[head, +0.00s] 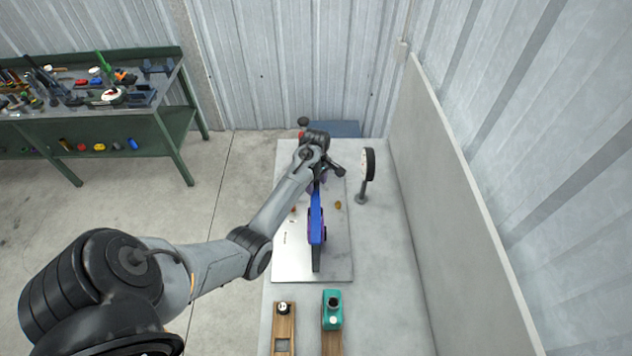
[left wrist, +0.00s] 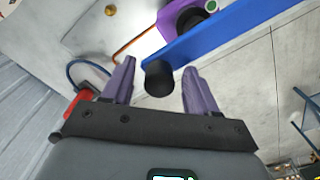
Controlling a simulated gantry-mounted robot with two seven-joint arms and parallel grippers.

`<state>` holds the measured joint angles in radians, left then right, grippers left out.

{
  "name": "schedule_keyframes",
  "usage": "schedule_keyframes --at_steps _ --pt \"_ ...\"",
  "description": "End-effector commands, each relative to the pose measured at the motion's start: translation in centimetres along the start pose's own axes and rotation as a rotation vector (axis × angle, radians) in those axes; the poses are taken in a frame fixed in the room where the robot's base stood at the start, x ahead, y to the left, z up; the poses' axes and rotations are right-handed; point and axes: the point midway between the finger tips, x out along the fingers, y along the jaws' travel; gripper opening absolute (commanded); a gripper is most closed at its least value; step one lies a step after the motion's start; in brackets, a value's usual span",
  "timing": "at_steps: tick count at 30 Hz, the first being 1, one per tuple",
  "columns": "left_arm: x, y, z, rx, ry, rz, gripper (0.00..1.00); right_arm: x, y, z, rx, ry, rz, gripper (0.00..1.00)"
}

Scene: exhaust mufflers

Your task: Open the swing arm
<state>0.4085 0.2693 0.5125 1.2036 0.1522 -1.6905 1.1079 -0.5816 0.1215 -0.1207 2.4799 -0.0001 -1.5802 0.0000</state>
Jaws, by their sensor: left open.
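The blue swing arm (head: 316,222) stands over a metal plate on the table in the head view, running toward my left gripper (head: 318,182). In the left wrist view the blue swing arm (left wrist: 225,30) crosses the upper right. A black cylindrical knob (left wrist: 158,80) shows at its near end. My left gripper (left wrist: 158,68) is open, with its purple fingers on either side of the knob. A gap shows beside each finger; I cannot tell how deep the knob sits between them. A purple part with a dark round opening (left wrist: 188,18) lies beside the arm. My right gripper is out of view.
The metal plate (head: 335,262) lies on the grey table. A round dial on a stand (head: 368,165) stands to the right. A teal device (head: 332,310) and wooden blocks (head: 284,325) are at the front. A grey panel (head: 440,170) borders the right. A tool bench (head: 90,115) stands far left.

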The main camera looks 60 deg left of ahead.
Motion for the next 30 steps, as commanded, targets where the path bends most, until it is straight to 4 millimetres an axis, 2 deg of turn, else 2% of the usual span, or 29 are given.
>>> schedule_keyframes --at_steps 9,11,21,30 --pt "0.23 0.0 -0.01 0.0 0.0 0.001 0.58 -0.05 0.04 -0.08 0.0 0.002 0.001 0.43" --pt "0.22 0.0 -0.01 0.0 0.0 0.001 0.51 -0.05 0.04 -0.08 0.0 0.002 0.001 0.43" --pt "0.19 0.0 -0.01 0.001 0.0 0.0 0.0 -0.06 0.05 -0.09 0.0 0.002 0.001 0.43" --pt "0.23 0.36 0.35 0.01 -0.001 0.001 0.0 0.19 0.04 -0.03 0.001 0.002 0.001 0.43"
